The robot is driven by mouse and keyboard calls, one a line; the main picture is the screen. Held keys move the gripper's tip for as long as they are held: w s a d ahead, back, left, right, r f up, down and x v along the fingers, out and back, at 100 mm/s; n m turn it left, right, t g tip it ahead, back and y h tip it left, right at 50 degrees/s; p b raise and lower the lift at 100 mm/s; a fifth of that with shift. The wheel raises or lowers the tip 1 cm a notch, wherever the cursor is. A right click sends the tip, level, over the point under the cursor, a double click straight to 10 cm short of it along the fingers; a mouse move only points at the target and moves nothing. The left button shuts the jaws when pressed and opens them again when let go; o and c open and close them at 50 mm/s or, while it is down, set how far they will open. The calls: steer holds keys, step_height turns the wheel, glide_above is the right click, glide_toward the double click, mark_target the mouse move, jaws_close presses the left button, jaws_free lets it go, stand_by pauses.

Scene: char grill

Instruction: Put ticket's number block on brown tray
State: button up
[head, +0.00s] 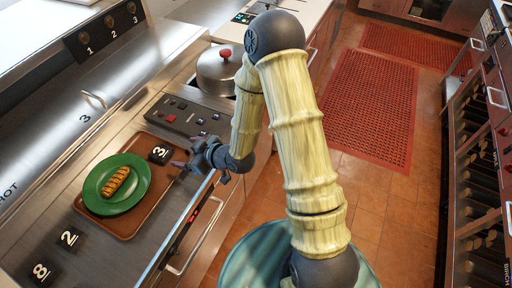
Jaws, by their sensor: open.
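The brown tray (126,222) lies on the steel counter at the left and bears a green plate (97,208) with a browned, striped food item (116,181). A black number block marked 3 (160,155) appears to sit on the tray's far part, beside the plate. Black blocks marked 2 (69,238) and 8 (42,271) are on the counter left of the tray. My gripper (176,164) is open just right of the 3 block; I cannot tell whether it touches it. I cannot make out a ticket with a readable number.
A black panel with buttons (188,117) lies behind the tray. A lidded pot (217,71) with a red knob stands farther back. A black strip marked 1, 2, 3 (106,32) is at upper left. Red mats (368,107) cover the floor to the right.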

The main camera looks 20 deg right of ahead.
steer(key=s+d+r+m+g+h, duration=0.15)
steer(key=d+h, duration=0.25)
steer(key=d, duration=0.4)
steer(key=s+d+r+m+g+h, duration=0.1)
steer(key=d+r+m+h, duration=0.25)
steer(key=d, duration=0.45)
steer(key=s+d+r+m+g+h, duration=0.2)
steer(key=s+d+r+m, duration=0.3)
steer(key=s, duration=0.5)
steer(key=shift+s+d+r+g, duration=0.25)
steer(key=shift+s+d+g, duration=0.15)
steer(key=shift+d+g, duration=0.25)
steer(key=shift+a, duration=0.1)
steer(key=shift+c, duration=0.5)
